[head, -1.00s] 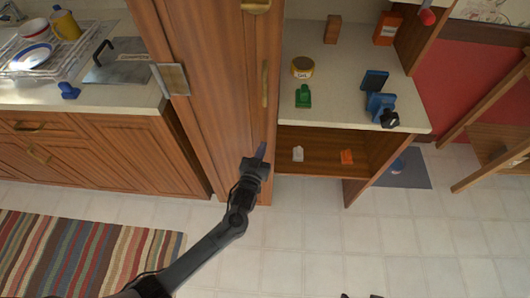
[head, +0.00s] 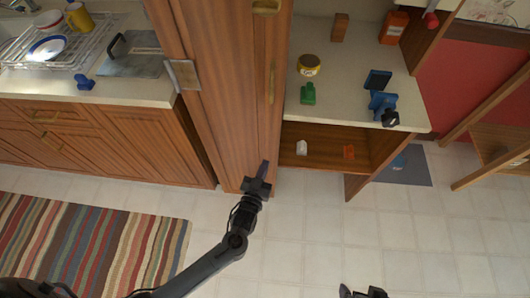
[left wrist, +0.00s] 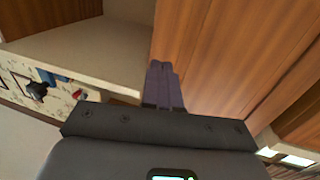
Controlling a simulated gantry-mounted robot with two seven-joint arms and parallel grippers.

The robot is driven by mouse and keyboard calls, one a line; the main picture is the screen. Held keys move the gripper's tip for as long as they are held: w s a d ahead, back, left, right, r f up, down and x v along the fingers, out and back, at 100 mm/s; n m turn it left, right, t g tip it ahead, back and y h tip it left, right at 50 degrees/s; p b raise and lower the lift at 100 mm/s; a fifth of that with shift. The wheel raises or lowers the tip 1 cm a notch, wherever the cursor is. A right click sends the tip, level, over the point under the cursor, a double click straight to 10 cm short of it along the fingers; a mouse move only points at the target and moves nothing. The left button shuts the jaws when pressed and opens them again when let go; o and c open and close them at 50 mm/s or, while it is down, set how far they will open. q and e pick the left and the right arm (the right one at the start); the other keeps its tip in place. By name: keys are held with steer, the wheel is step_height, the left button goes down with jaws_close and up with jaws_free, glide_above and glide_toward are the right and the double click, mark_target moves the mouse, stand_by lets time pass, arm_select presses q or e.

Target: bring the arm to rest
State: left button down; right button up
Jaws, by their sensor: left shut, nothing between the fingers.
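My left gripper (head: 263,171) is in the middle of the head view, in front of the tall wooden cabinet (head: 222,120) near its lower right edge. Its fingers are shut with nothing between them. In the left wrist view the shut fingers (left wrist: 163,85) point toward the wooden cabinet face (left wrist: 235,45); contact cannot be made out. Only a small dark part of my right gripper (head: 360,292) shows at the bottom edge of the head view, and its jaws cannot be read.
Right of the cabinet, a counter (head: 340,90) holds a yellow tin (head: 309,65), a green item (head: 308,94) and blue items (head: 382,103). A shelf (head: 325,145) below holds two small items. A dish rack (head: 75,50) stands left. The tiled floor (head: 300,235) is clear; a striped rug (head: 90,245) lies left.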

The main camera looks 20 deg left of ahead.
arm_select(q)
steer(key=s+a+r+m+g+h+p, duration=0.1)
steer(key=s+r+g+p, duration=0.15)
steer(key=s+g, duration=0.4)
steer(key=s+a+r+m+g+p, duration=0.1)
steer(key=s+a+r+g, duration=0.2)
steer(key=s, duration=0.6)
steer(key=s+r+m+g+h+p, duration=0.1)
steer(key=s+r+g, duration=0.4)
steer(key=s, duration=0.3)
step_height(320, 180, up, 37)
steer(key=p, duration=3.8)
step_height(320, 180, down, 58)
steer(key=b, duration=5.8)
steer(key=shift+s+a+r, duration=0.15)
steer(key=shift+s, duration=0.25)
